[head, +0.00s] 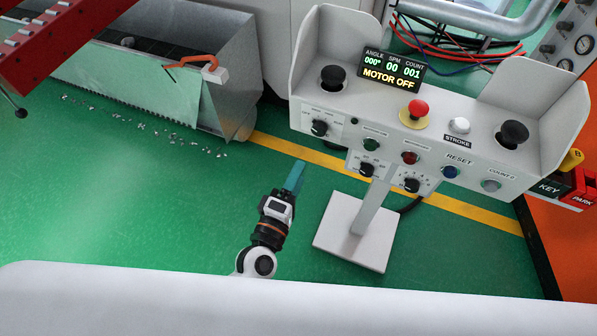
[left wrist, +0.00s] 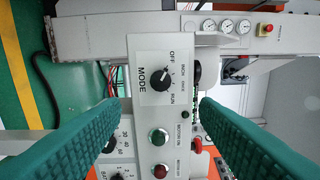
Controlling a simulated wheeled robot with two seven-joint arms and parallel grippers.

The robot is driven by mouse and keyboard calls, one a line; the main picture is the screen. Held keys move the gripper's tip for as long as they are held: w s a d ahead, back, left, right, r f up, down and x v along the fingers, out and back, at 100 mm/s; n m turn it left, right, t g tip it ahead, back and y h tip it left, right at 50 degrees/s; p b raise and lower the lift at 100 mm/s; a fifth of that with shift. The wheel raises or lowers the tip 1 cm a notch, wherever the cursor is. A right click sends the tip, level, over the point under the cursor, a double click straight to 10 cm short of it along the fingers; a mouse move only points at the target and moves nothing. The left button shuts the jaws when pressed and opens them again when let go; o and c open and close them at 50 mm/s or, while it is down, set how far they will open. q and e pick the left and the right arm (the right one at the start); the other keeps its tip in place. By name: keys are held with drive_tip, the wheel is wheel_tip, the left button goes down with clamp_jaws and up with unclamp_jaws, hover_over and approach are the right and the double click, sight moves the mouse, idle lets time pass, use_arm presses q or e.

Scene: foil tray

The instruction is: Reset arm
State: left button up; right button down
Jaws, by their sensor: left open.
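The white control console (head: 390,95) stands on a pedestal with a display reading "MOTOR OFF". A blue button (head: 450,172) sits under the label "RESET" on its right side. My left gripper (head: 293,178) is in front of and below the console's left end, clear of the panel in the head view. In the left wrist view its two teal fingers (left wrist: 158,104) are spread apart with nothing held. The black MODE knob (left wrist: 160,80) lies just beyond the fingertips there, and it also shows in the head view (head: 320,128). My right gripper is in neither view.
A green button (left wrist: 158,138) and a red button (left wrist: 160,171) sit beside the knob. A red mushroom button (head: 418,108) and two black palm buttons are on the console top. The pedestal base (head: 352,232) is right of my arm. A metal bin stands at left.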

use_arm(q)
drive_tip(key=shift+f, duration=0.1)
idle(0.3)
drive_tip(key=s+a+f+m+g+y+p, duration=0.1)
drive_tip(key=s+a+f+m+g, duration=0.15)
drive_tip(key=f, duration=0.55)
drive_tip(key=s+a+f+m+g+p, duration=0.1)
drive_tip(key=s+a+f+m+g, duration=0.2)
drive_tip(key=f, duration=0.6)
drive_tip(key=s+a+f+m+g+y+p, duration=0.1)
drive_tip(key=s+f+m+g, duration=0.2)
drive_tip(key=f, duration=0.5)
drive_tip(key=s+a+f+m+g+y+p, duration=0.1)
drive_tip(key=s+a+f+m+g, duration=0.3)
drive_tip(key=s, duration=0.8)
drive_tip(key=s+a+f+m+g+y+p, duration=0.1)
drive_tip(key=s+a+f+m+g, duration=0.3)
drive_tip(key=s+a+f, duration=0.5)
drive_tip(key=s+f+y, duration=0.1)
drive_tip(key=s, duration=0.3)
drive_tip(key=shift+a+f+y, duration=0.2)
drive_tip(key=shift+f+y, duration=0.1)
drive_tip(key=shift+f, duration=0.05)
